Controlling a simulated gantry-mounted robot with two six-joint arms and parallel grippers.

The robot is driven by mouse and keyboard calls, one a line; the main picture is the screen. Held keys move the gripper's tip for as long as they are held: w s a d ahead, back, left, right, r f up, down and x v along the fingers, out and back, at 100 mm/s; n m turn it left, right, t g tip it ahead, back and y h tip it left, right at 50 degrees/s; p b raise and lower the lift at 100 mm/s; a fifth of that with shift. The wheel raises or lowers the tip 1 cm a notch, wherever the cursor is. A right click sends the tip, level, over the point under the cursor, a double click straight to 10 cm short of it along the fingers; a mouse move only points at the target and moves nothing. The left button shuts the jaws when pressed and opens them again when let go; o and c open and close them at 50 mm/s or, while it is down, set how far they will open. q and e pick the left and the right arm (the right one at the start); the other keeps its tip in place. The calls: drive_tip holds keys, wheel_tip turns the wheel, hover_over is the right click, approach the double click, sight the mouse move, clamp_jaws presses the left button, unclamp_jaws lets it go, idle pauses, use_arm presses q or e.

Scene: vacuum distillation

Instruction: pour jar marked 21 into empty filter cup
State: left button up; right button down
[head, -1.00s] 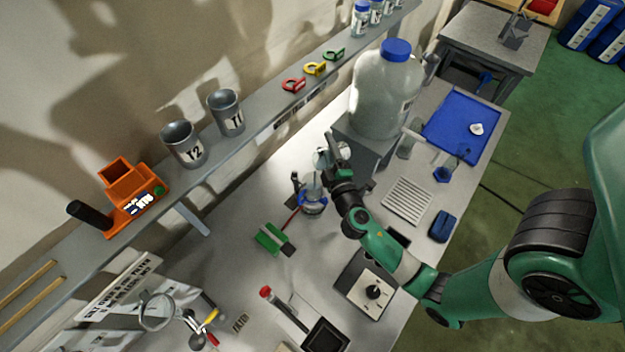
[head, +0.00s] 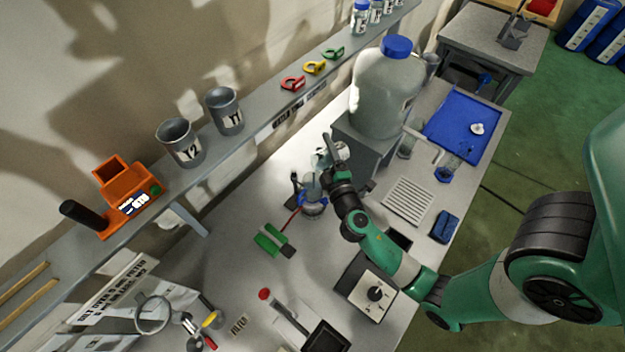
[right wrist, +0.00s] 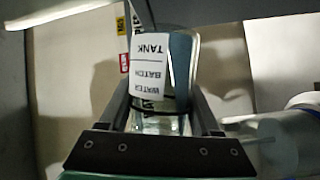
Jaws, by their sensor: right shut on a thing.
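My right gripper (head: 333,150) is shut on a small clear glass jar (head: 321,160), which it holds tilted above the filter cup. In the right wrist view the jar (right wrist: 180,70) sits between the two fingers, and a white label reading "WATER BATCH TANK" shows upside down there; I cannot make out a 21. The clear filter cup (head: 311,186) stands upright on a flask with a blue collar (head: 312,206), just below the jar. The jar's mouth and the cup's inside are too small to make out. My left gripper is not in view.
A large carboy with a blue cap (head: 385,95) stands on a grey block right of the jar. A green-and-grey block (head: 270,240) and a hotplate (head: 366,290) lie nearer. A shelf with metal cups (head: 225,110) runs along the wall. A blue tray (head: 462,128) lies at the right.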

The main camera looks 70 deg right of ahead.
drive_tip(key=shift+w+a+f+n+b, duration=0.15)
drive_tip(key=shift+n+b, duration=0.15)
drive_tip(key=shift+b, duration=0.2)
drive_tip(key=shift+w+a+r+n+t+h+b, duration=0.15)
drive_tip(key=shift+r+n+t+b, duration=0.15)
drive_tip(key=shift+n+b, duration=0.2)
drive_tip(key=shift+s+a+r+n+t+h+b, duration=0.15)
drive_tip(key=shift+r+n+t+b, duration=0.15)
drive_tip(key=shift+n, duration=0.3)
idle(1.3)
